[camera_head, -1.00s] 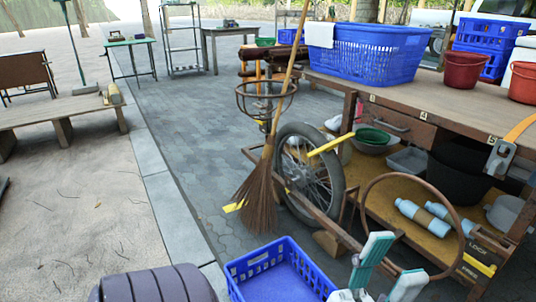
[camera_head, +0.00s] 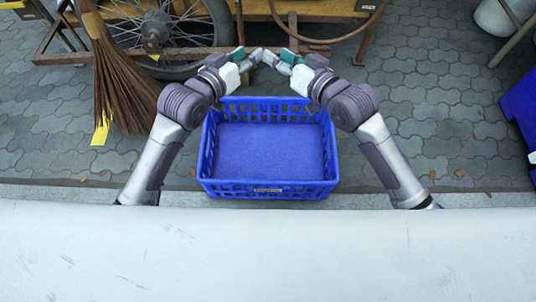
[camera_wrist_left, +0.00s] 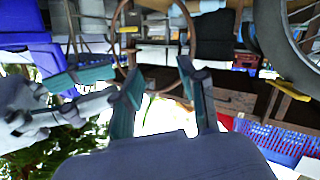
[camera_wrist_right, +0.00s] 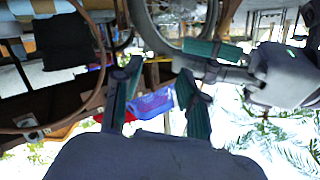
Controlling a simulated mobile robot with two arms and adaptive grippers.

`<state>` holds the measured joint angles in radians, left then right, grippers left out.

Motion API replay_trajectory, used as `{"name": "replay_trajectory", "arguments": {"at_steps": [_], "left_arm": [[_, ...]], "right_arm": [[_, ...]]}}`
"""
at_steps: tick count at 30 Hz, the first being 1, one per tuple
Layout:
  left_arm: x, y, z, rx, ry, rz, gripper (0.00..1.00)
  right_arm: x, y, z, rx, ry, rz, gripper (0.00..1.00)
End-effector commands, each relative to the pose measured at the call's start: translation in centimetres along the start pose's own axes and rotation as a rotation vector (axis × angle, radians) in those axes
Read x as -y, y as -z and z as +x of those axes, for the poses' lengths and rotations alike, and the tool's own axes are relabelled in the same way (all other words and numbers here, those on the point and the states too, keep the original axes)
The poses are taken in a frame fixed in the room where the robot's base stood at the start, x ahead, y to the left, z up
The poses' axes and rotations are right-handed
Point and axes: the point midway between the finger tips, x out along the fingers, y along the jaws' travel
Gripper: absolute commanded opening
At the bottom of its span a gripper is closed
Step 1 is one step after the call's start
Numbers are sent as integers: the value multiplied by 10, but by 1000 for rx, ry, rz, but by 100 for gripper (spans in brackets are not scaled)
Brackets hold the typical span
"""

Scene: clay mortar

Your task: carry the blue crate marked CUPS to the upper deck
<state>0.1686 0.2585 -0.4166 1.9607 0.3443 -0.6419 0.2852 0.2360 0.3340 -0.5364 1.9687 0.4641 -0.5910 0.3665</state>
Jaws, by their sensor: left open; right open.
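An empty blue crate (camera_head: 268,188) stands upright on the paving in the middle of the head view. A small label on its near wall is too small to read. My left gripper (camera_head: 246,60) and my right gripper (camera_head: 284,60) are close together beyond the crate's far rim, apart from it. In the left wrist view my left gripper (camera_wrist_left: 160,80) is open and empty. In the right wrist view my right gripper (camera_wrist_right: 157,78) is also open and empty. The cart's upper deck is out of the head view.
A blue object (camera_head: 522,110) is cut off at the right edge. Paving beside the crate is mostly clear.

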Motion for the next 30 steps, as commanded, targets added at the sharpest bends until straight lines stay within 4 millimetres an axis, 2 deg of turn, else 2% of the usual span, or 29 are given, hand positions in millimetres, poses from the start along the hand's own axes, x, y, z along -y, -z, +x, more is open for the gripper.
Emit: {"name": "replay_trajectory", "arguments": {"at_steps": [1,4,6,10,13,18,22,30], "left_arm": [[21,-36,13,138,38,-15,42],[58,-90,18,422,134,-59,42],[84,-121,10,609,212,-88,42],[122,-156,-19,901,356,-139,42],[140,-166,-42,1065,445,-170,42],[155,-169,-69,1214,532,-198,42],[156,-168,-74,1241,548,-202,42],[156,-170,-74,1241,547,-202,42]], "right_arm": [[-27,-34,10,141,-50,16,42],[-72,-86,10,423,-170,68,42],[-103,-114,-2,605,-269,104,42],[-151,-143,-39,883,-458,167,42],[-174,-150,-67,1034,-576,205,42],[-191,-149,-98,1169,-689,243,42],[-193,-148,-104,1194,-711,250,42],[-193,-149,-103,1194,-709,249,42]]}}
